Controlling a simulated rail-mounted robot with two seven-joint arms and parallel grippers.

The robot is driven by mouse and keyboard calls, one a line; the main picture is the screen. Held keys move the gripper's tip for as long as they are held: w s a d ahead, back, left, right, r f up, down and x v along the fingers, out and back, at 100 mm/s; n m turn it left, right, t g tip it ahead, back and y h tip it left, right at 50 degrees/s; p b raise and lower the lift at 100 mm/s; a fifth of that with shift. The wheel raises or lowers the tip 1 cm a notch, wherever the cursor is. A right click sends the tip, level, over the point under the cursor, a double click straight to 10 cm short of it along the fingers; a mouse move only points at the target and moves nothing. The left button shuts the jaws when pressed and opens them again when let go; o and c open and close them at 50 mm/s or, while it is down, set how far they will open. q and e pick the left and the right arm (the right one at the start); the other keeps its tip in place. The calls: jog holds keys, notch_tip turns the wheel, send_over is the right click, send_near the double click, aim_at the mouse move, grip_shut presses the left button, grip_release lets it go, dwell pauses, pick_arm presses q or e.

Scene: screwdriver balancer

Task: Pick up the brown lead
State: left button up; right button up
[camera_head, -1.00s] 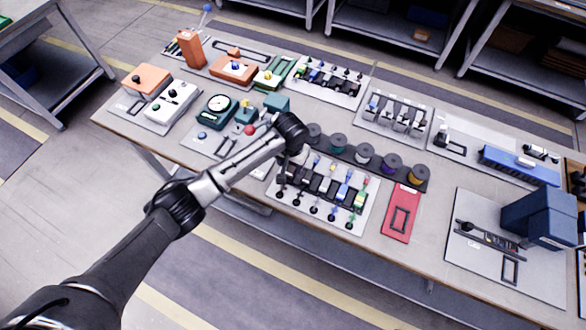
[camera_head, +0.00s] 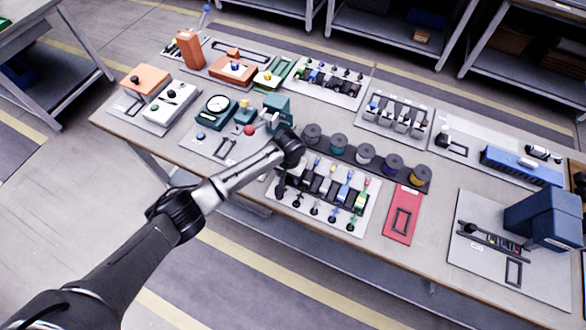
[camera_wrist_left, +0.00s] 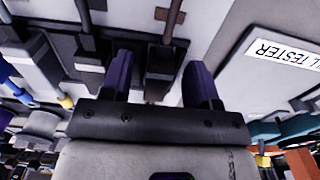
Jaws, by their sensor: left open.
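The brown lead (camera_wrist_left: 172,16) shows at the top middle of the left wrist view, with a small crosspiece, above a dark holder slot. My left gripper (camera_wrist_left: 158,84) is open, with its two dark purple fingers apart on either side of the line to the lead. Nothing shows held between them. In the head view my left gripper (camera_head: 280,184) hangs over the left end of the lead rack (camera_head: 318,215). My arm hides that end, so I cannot make out the brown lead there. Whether the fingers touch anything is unclear. My right gripper is in neither view.
Other leads with blue, green and yellow parts stand to the right in the rack. A row of spools (camera_head: 365,153) lies just behind it. A red plate (camera_head: 403,214) lies to the right. A teal device (camera_head: 279,108) stands behind my wrist.

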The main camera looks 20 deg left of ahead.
pick_arm(q)
jog(key=c, duration=0.9)
jog(key=shift+c, duration=0.3)
jog(key=shift+r, duration=0.15)
